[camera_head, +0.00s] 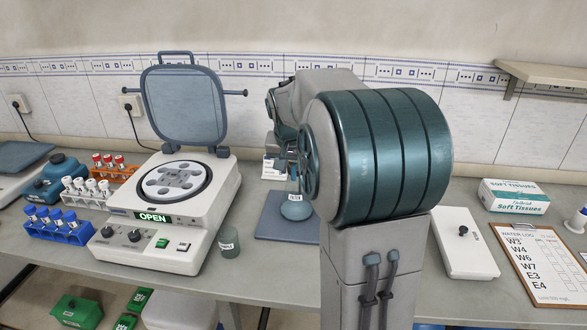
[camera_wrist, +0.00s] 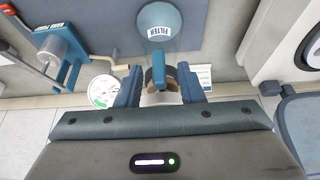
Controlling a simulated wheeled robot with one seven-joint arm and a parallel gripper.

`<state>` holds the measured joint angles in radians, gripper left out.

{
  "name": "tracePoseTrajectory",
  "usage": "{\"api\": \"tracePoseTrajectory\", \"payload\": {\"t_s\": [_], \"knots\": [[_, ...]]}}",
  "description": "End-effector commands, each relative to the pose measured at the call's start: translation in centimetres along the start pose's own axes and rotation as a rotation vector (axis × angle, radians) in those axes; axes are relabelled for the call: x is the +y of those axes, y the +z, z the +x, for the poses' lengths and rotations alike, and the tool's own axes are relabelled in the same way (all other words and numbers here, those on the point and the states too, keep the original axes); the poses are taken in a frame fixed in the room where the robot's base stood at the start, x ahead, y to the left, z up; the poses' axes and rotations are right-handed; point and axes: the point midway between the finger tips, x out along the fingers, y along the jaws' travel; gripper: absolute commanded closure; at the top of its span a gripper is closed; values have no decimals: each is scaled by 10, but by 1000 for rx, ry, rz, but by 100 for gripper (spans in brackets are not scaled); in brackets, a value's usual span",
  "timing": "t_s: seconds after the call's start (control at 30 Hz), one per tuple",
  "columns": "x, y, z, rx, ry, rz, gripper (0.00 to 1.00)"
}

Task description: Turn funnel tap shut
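In the wrist view my gripper (camera_wrist: 160,90) has its two blue fingers apart, one on each side of a small upright blue piece (camera_wrist: 158,70) that looks like the tap handle. Gaps show between this piece and both fingers. A brownish rounded part (camera_wrist: 174,78) sits behind it, between the fingers; the rest of the funnel is hard to make out. Beyond is a flask labelled FILTER (camera_wrist: 160,28) with blue contents. In the head view the labelled flask (camera_head: 296,209) stands on a blue mat (camera_head: 275,228); my arm hides much of this area.
A round gauge (camera_wrist: 102,91) and a blue stand with a grey cylinder (camera_wrist: 62,55) are close by in the wrist view. In the head view an open-lidded machine (camera_head: 155,225) stands left, with tube racks (camera_head: 58,232) beside it. A tissue box (camera_head: 514,196) and clipboard (camera_head: 545,265) lie right.

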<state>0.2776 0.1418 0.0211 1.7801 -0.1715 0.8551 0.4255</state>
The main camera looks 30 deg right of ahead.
Motion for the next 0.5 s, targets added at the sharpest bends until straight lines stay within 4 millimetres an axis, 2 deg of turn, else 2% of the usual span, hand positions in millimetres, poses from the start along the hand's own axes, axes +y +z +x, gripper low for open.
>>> {"api": "tracePoseTrajectory", "payload": {"t_s": [0.13,0.43,0.47,0.5], "knots": [[0,0,11,-1,0,0,65],[0,0,13,1,0,0,65],[0,0,13,1,0,0,71],[0,0,13,1,0,0,82]]}}
